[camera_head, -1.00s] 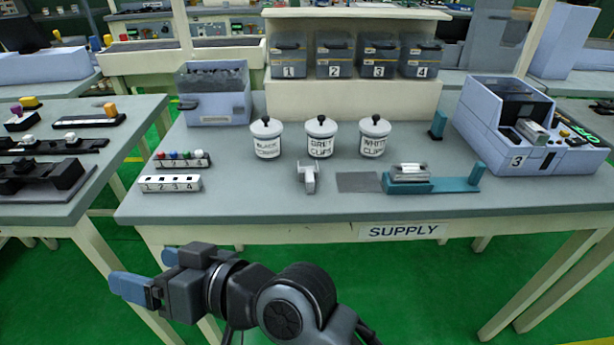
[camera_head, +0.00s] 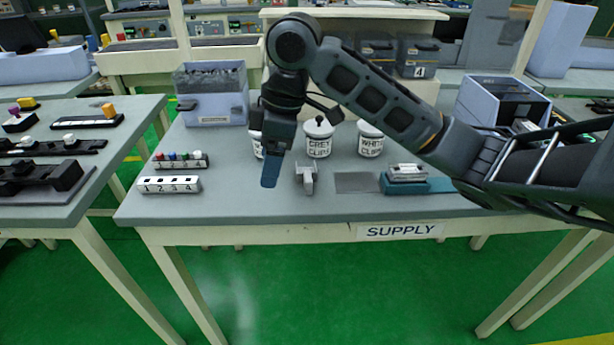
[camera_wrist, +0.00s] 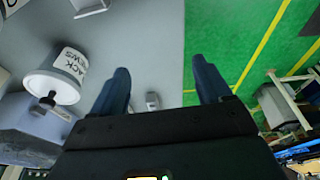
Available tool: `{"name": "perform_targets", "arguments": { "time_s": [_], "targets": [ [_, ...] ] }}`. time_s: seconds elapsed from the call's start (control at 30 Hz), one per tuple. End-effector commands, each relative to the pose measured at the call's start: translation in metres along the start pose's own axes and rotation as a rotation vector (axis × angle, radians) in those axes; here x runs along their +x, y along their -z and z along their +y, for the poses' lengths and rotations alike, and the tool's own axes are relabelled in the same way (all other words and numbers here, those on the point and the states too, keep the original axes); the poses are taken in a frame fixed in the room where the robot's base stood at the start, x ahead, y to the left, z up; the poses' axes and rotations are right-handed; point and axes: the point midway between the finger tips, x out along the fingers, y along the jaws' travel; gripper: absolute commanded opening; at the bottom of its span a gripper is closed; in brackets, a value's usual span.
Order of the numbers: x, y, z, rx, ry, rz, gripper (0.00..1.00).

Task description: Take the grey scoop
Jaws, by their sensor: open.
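The grey scoop (camera_head: 307,177) appears to be the small light grey piece on the supply table, in front of the grey clips jar (camera_head: 319,140). My gripper (camera_head: 271,178) points down over the table just left of it, apart from it. In the wrist view my gripper (camera_wrist: 160,85) shows two blue fingers spread wide with nothing held. The scoop is not clearly seen there; a small pale block (camera_wrist: 152,101) shows between the fingers, and I cannot tell what it is.
The black screws jar (camera_wrist: 52,82) stands close to my gripper and is mostly hidden in the head view. The white clips jar (camera_head: 370,140) stands further right. A numbered white rack (camera_head: 169,184) lies left. A grey mat (camera_head: 356,182) and teal fixture (camera_head: 436,185) lie right.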

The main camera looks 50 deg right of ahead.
Motion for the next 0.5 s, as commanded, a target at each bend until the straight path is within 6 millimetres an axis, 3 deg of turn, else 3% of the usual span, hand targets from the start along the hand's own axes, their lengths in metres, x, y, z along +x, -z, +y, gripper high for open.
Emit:
{"name": "perform_targets", "arguments": {
  "time_s": [0.03, 0.1, 0.2, 0.33, 0.5],
  "targets": [
    [-0.008, -0.021, 0.01, 0.002, -0.006, -0.071, 0.78],
    [-0.015, -0.043, 0.016, 0.004, -0.005, -0.147, 0.78],
    [-0.022, -0.062, 0.022, 0.007, 0.0, -0.216, 0.78],
    [-0.019, -0.073, 0.024, 0.01, 0.005, -0.248, 0.78],
    [-0.002, -0.077, 0.024, 0.01, 0.006, -0.247, 0.78]
  ]
}}
